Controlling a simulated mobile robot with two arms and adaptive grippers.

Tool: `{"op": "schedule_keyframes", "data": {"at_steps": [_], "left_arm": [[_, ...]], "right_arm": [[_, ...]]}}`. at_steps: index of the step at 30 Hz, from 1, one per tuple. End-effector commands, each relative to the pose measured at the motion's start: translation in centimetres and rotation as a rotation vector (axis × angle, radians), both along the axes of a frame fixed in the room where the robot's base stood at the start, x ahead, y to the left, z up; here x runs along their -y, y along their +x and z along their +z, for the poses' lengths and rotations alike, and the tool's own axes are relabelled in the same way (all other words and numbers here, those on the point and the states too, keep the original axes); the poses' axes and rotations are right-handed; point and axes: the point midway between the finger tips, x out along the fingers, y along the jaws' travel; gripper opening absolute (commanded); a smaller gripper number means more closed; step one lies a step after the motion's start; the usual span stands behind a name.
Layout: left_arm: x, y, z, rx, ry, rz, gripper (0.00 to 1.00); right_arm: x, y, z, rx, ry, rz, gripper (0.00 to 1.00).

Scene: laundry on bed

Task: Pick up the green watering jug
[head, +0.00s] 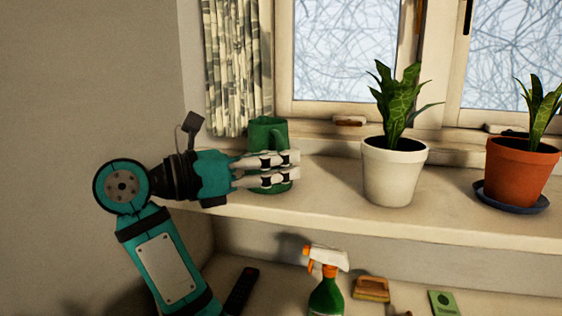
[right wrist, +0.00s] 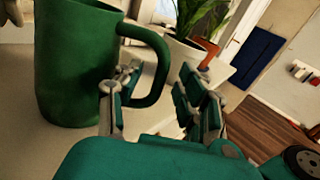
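The green watering jug (head: 266,130) stands upright on the windowsill by the curtain, its lower part partly hidden behind my right gripper in the head view. In the right wrist view the jug (right wrist: 75,65) fills the upper left, with its handle (right wrist: 160,60) toward the picture's middle. My right gripper (head: 292,166) is in front of the jug. In the right wrist view the gripper (right wrist: 160,78) is open, with one finger near the handle's loop and the other on its outer side. I cannot tell whether either finger touches the handle. My left gripper is not in view.
A white pot (head: 393,175) with a plant stands on the sill (head: 330,200) right of the jug, and a terracotta pot (head: 518,170) on a blue saucer farther right. On a lower surface are a spray bottle (head: 326,295), a brush (head: 371,289) and a dark remote (head: 241,290).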

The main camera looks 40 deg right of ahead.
Motion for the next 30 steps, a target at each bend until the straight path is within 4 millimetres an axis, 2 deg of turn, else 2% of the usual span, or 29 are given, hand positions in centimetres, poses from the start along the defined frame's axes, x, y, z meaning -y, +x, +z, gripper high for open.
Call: {"op": "schedule_keyframes", "data": {"at_steps": [2, 11, 30], "left_arm": [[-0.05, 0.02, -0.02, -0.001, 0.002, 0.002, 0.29], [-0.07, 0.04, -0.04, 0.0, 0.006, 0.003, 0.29], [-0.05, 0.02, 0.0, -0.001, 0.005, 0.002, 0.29]], "right_arm": [[-0.03, 0.0, 0.0, 0.0, 0.0, 0.0, 0.38], [-0.01, -0.01, 0.0, 0.0, -0.001, 0.0, 0.0], [-0.02, -0.03, 0.13, 0.003, -0.003, 0.0, 0.0]]}}
